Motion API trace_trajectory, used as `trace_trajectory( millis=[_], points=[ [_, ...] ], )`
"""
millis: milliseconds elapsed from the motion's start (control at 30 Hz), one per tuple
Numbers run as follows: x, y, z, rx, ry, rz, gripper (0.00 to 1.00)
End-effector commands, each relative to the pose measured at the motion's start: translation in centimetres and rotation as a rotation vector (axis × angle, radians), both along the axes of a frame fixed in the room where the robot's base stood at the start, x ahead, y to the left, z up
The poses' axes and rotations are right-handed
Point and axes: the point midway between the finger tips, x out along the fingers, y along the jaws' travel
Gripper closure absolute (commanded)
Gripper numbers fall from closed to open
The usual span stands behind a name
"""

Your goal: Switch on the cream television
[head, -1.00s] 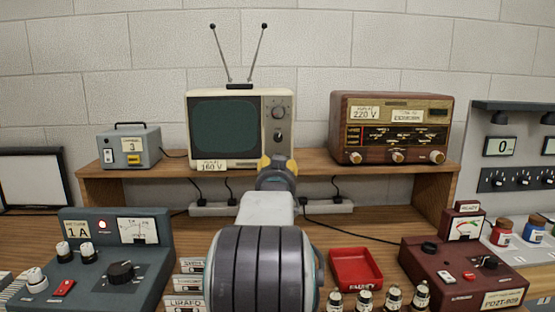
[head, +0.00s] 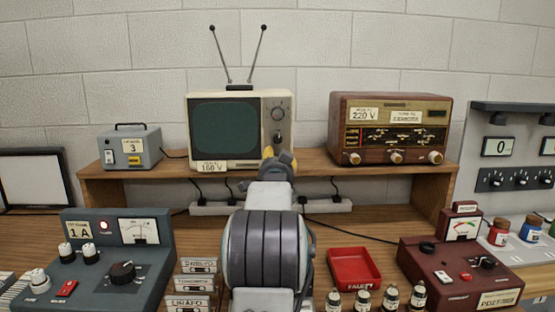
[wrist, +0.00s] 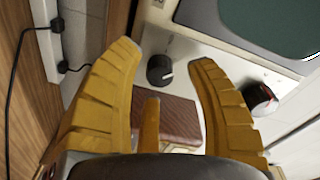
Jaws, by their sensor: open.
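The cream television (head: 224,128) stands on the wooden shelf, with a dark screen, a "160 V" label and two antennas. Its right-hand panel has an upper dial (head: 277,113) and a lower dark knob (head: 278,138). My gripper (head: 278,154) is in front of the panel's lower part, its yellow fingers open and empty. In the wrist view, my gripper (wrist: 163,58) has a dark knob (wrist: 160,70) with a light mark showing between its fingertips, apparently untouched. A red-marked dial (wrist: 262,98) lies beyond the right finger. The screen shows at the upper right.
A brown radio (head: 392,108) stands right of the television, a grey box (head: 130,149) left. Below are a power strip (head: 335,206), a blue-grey meter unit (head: 110,250), a red tray (head: 354,269), several bottles and a maroon meter unit (head: 455,268).

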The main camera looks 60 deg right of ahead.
Motion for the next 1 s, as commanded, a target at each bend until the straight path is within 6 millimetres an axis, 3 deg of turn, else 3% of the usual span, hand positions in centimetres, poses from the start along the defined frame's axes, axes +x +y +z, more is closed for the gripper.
trace_trajectory(
  millis=[500,1000],
  points=[
    [0.43,-0.8,0.0,-0.001,0.0,0.001,0.48],
    [0.44,-0.79,0.0,-0.001,0.0,0.001,0.92]
  ],
)
